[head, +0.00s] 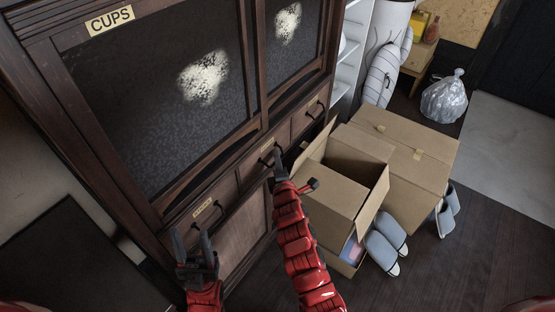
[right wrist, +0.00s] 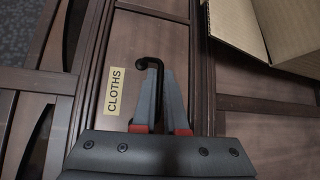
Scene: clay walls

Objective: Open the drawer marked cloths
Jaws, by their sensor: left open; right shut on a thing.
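The drawer marked CLOTHS (right wrist: 147,85) fills the middle of the right wrist view, its cream label (right wrist: 115,91) left of the handle. In the head view it is the middle drawer (head: 252,173) of the dark wooden cabinet. Its front looks about flush with the cabinet. My right gripper (head: 278,163) is shut on its black bar handle (right wrist: 148,62); the fingers (right wrist: 162,103) hide part of the bar. My left gripper (head: 194,246) is open and empty, in front of the cabinet's lower left, near the left drawer's handle (head: 208,214).
An open cardboard box (head: 335,185) stands close beside my right arm, with a closed box (head: 405,145) behind it. Grey slippers (head: 386,238) lie on the floor. Glass-fronted doors marked CUPS (head: 110,20) are above the drawers. Dark floor (head: 455,265) is clear at the lower right.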

